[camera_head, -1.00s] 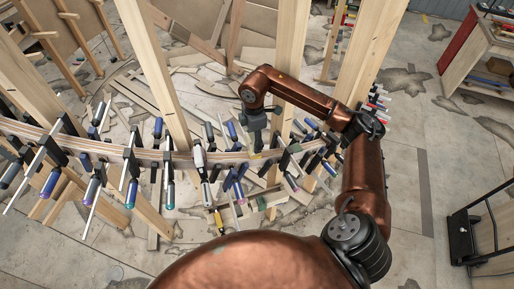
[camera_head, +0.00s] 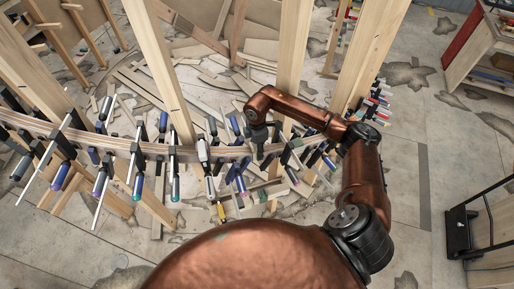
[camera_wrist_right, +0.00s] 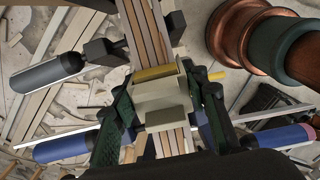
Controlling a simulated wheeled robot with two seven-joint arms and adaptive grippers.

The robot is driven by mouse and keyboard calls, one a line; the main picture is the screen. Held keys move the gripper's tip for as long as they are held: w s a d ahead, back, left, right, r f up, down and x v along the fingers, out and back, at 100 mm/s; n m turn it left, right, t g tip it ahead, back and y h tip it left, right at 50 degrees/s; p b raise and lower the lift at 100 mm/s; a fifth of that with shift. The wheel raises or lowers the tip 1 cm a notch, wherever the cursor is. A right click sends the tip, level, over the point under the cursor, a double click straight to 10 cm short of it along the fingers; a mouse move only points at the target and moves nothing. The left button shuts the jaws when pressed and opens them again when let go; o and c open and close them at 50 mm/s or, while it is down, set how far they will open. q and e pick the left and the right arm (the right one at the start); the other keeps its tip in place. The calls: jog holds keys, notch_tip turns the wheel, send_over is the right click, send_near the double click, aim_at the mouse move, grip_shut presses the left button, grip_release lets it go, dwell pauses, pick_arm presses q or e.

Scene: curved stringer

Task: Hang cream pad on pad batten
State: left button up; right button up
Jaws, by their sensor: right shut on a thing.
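My right gripper (camera_head: 257,152) reaches down to the curved laminated stringer (camera_head: 92,143), right of the image middle in the head view. In the right wrist view its green-and-black fingers (camera_wrist_right: 163,112) are closed on the two sides of a cream pad (camera_wrist_right: 163,92), a pale notched block. The pad lies over the layered stringer (camera_wrist_right: 150,35) in that view; whether they touch is not clear. A yellow piece (camera_wrist_right: 155,72) shows just beyond the pad. I cannot make out which piece is the pad batten. My left gripper is out of view.
Several clamps line the stringer; a grey-handled one (camera_wrist_right: 48,73) and a blue-handled one (camera_wrist_right: 65,148) flank my right gripper closely. Upright wooden posts (camera_head: 290,55) stand behind it. Offcuts litter the floor. A black-framed cart (camera_head: 460,235) stands right, with clear floor before it.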

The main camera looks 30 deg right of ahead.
aim_at(256, 147)
jog(key=shift+f, duration=0.15)
jog(key=shift+f, duration=0.15)
jog(key=o, duration=1.2)
jog(key=shift+c, duration=0.2)
jog(key=r+b, duration=0.1)
jog(key=r, duration=0.1)
jog(key=r+b, duration=0.1)
jog(key=r, duration=0.1)
jog(key=r+b, duration=0.1)
jog(key=r, duration=0.2)
jog(key=shift+a, duration=0.35)
jog(key=shift+r+b, duration=0.3)
jog(key=shift+r, duration=0.2)
